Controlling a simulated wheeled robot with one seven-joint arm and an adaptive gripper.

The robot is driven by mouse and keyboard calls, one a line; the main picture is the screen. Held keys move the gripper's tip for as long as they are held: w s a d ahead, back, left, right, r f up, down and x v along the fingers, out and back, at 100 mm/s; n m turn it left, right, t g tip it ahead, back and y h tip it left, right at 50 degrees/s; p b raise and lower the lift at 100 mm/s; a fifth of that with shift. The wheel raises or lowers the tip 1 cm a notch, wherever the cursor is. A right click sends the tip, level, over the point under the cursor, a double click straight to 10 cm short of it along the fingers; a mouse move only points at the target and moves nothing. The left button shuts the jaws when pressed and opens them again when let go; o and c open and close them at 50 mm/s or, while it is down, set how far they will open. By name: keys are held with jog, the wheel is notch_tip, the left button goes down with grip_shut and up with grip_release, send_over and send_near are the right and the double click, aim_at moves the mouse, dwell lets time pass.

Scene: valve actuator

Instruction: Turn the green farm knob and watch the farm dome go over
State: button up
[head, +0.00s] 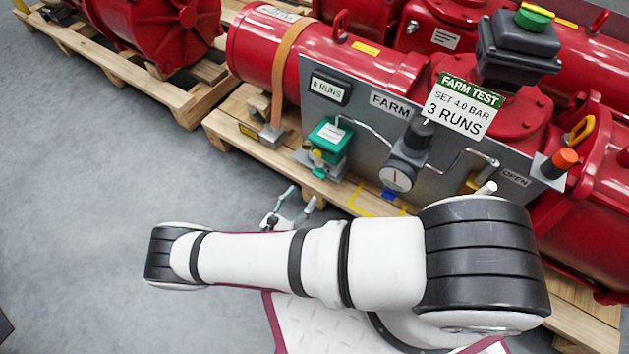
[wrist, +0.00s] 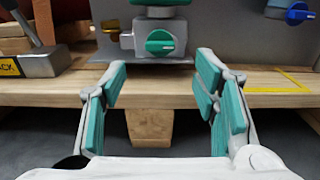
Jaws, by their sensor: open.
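The green knob (wrist: 160,42) is on a small grey valve body low on the panel in the wrist view. In the head view it is a small green handle (head: 318,173) below a green box (head: 329,137). My gripper (head: 300,200) is open and empty, in front of the pallet. In the wrist view my gripper's (wrist: 160,82) green-padded fingers are spread either side of the knob's line, short of it and not touching. A green and yellow dome (head: 534,17) tops a black box at upper right in the head view.
The grey FARM panel (head: 352,125) carries a gauge (head: 396,178), a blue knob (head: 389,194) and an orange-capped part (head: 563,160). A metal block with a lever (wrist: 40,62) stands left on the wooden pallet (wrist: 68,94). Grey floor is free at left.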

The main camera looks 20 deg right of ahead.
aim_at(317, 176)
jog(key=b+x, duration=0.1)
jog(key=x, duration=0.7)
jog(key=shift+d+b, duration=0.1)
jog(key=shift+b, duration=0.3)
jog(key=c, duration=1.2)
